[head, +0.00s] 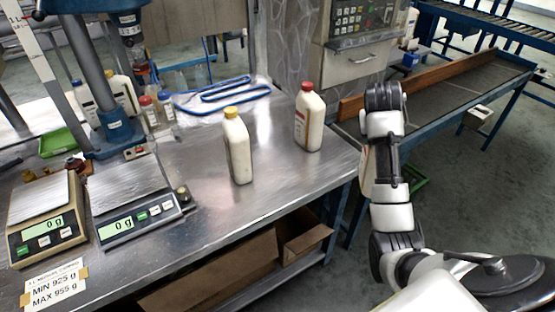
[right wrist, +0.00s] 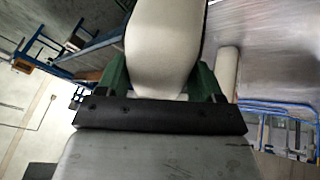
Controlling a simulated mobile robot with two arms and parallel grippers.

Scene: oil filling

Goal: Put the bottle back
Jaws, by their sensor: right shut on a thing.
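In the right wrist view my right gripper (right wrist: 160,80) is shut on a white bottle (right wrist: 165,40), with a green finger on each side of it. In the head view my right arm comes up from the lower right and hides its gripper and most of what it holds. A white bottle with a yellow cap (head: 238,150) stands upright on the metal table (head: 190,240). A white bottle with a red cap (head: 308,122) stands upright to its right, near the table's right edge. My left gripper is not in view.
Two scales (head: 45,225) (head: 135,210) reading 0 g and a blue press stand (head: 115,130) occupy the left. A control cabinet (head: 350,50) and a conveyor (head: 450,85) are beyond the table.

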